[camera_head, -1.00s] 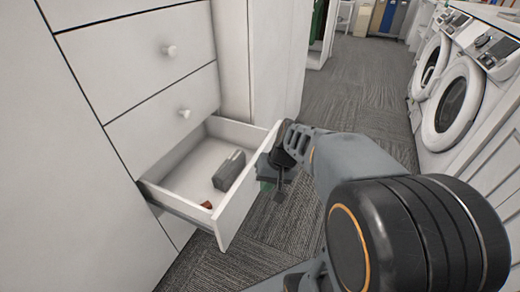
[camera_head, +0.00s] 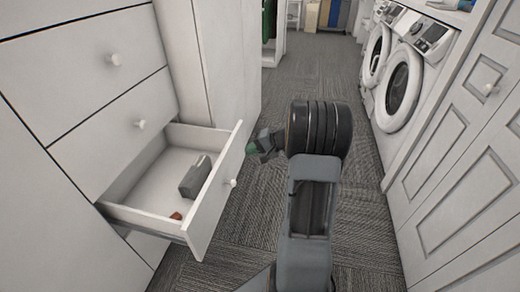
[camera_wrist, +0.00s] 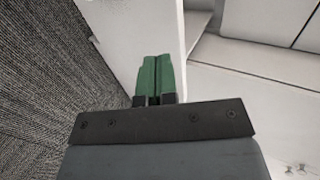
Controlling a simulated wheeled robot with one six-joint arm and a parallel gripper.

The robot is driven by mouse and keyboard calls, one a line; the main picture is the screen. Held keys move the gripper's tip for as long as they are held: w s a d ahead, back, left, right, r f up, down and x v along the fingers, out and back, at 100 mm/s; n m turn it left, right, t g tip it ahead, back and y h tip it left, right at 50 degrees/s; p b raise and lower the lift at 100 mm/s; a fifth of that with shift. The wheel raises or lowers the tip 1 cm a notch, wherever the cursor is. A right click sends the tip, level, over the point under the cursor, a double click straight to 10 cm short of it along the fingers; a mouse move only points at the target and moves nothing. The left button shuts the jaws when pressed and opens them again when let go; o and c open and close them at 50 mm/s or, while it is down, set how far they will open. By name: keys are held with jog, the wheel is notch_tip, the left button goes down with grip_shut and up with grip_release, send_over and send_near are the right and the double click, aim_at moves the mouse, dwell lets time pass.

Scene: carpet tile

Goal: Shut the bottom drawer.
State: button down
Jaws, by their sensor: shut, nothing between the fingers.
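A white drawer (camera_head: 212,205) stands pulled well out of the white cabinet, below two closed drawer fronts. Its round knob (camera_head: 231,183) shows on the outer face. Inside lie a grey box (camera_head: 195,177) and a small reddish-brown item (camera_head: 176,216). My gripper (camera_head: 251,148) is just beyond the far end of the drawer front, on its outer side. In the wrist view its green fingers (camera_wrist: 155,76) are shut and empty, overlapping a white panel (camera_wrist: 145,30) that looks like the drawer front. I cannot tell whether they touch it.
Closed drawers with knobs (camera_head: 114,59) are above the open one. White washing machines (camera_head: 400,88) and a panelled white door (camera_head: 455,165) line the right side. Grey carpet (camera_head: 330,75) runs clear between them and the cabinet.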

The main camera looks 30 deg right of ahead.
aim_at(228, 151)
jog(key=x, duration=0.2)
jog(key=b+x, duration=0.1)
jog(key=x, duration=0.2)
jog(key=shift+w+a+r, duration=0.25)
jog(key=shift+r, duration=0.1)
jog(key=shift+w+a, duration=0.4)
jog(key=shift+w, duration=0.05)
jog(key=shift+w+a+r, duration=0.1)
jog(key=shift+w+a, duration=0.1)
jog(key=shift+b, duration=0.3)
